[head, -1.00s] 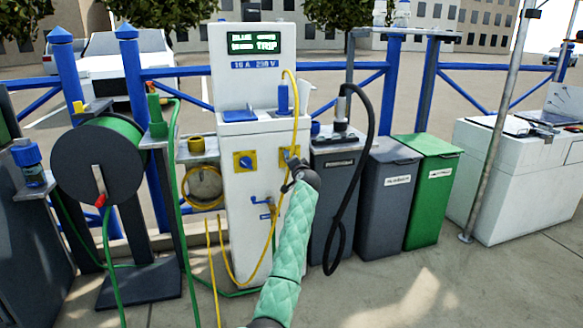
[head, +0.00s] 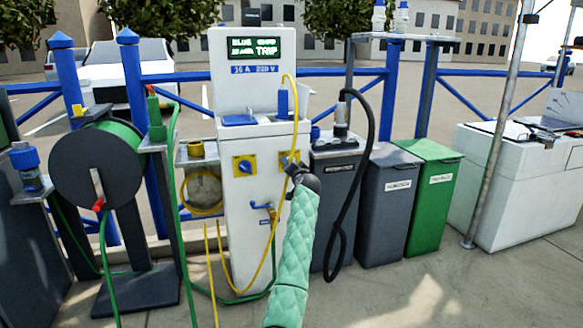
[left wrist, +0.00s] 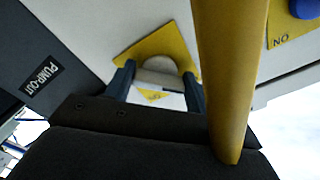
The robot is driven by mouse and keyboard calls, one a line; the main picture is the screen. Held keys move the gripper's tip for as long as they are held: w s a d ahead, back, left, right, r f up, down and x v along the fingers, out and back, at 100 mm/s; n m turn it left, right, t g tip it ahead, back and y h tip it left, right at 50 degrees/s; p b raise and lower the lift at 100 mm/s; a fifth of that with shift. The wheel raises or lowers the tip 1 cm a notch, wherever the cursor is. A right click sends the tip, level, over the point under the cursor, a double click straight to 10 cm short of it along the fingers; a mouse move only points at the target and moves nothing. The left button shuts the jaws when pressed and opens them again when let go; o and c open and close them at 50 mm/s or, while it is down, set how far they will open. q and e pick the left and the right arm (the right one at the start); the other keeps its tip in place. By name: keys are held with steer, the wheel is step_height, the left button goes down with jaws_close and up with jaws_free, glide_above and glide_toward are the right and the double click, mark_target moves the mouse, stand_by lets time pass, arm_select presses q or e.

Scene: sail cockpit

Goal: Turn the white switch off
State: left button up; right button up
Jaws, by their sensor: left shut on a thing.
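The white switch (left wrist: 160,78) sits on a yellow plate (left wrist: 152,48) on the white pedestal, seen close in the left wrist view. My left gripper (left wrist: 158,92) has one finger on each side of the switch and is shut on it. In the head view my left gripper (head: 293,168) is at the right-hand yellow plate (head: 284,158) on the pedestal (head: 258,190). There the gripper hides the switch, and its exact angle cannot be told. My right gripper is not in view.
A yellow cable (head: 295,105) hangs down the pedestal and crosses close beside my gripper, in front of the left wrist camera. A blue knob (head: 245,166) sits on another yellow plate to the left. Bins (head: 387,200) stand at the right, a hose reel (head: 98,165) at the left.

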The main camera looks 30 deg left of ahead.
arm_select(q)
steer(key=o, duration=1)
steer(key=shift+f, duration=0.15)
steer(key=shift+p+v, duration=1)
steer(key=shift+v, duration=2.9)
